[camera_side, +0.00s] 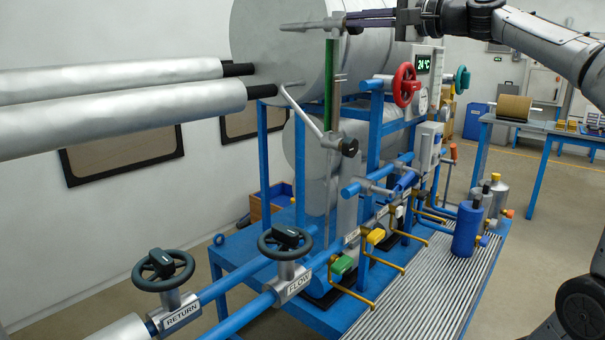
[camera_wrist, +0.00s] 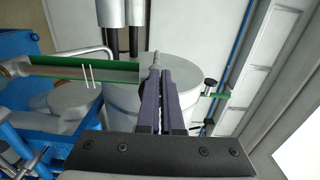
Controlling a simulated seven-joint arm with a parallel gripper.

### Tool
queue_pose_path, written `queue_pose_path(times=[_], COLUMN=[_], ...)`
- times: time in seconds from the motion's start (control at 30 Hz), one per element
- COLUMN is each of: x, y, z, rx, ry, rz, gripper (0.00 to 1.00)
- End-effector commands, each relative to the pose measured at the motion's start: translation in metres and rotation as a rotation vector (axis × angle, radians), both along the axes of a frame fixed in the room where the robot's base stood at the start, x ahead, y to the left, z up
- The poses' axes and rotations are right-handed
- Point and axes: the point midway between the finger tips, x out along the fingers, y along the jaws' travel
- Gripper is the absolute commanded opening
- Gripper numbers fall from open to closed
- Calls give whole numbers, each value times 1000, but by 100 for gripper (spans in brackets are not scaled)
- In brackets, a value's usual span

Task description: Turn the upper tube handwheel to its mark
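The green gauge tube (camera_side: 329,85) stands upright in front of the large grey tank. Its upper fitting (camera_side: 333,22) is at the top. My gripper (camera_side: 348,19) reaches in from the right, its dark purple fingers level, with the tips right at this fitting. In the wrist view the fingers (camera_wrist: 157,74) lie close together, with a thin gap, at a silver fitting (camera_wrist: 156,58). The upper handwheel is mostly or wholly hidden by the fingers; I cannot tell whether they grip it. Its mark is not readable. The lower tube handwheel (camera_side: 348,146) is black.
A red handwheel (camera_side: 405,85) and a 24 °C display (camera_side: 423,64) are right of the tube. Black RETURN (camera_side: 163,270) and FLOW (camera_side: 285,240) handwheels stand low in front. Silver-clad pipes (camera_side: 120,120) run left. The blue frame (camera_side: 263,165) fills the middle.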

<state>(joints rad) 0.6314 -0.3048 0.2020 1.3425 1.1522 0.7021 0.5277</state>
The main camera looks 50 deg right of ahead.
Motion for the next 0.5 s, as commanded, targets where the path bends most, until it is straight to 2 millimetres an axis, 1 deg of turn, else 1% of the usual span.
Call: queue_pose_path(times=[0.1,0.23,0.5], x=[0,0,0], y=[-2,-1,6], z=[4,4,5], rx=[0,0,0], ry=[-3,-1,-1], rz=[-5,-5,-2], gripper=[0,0,0])
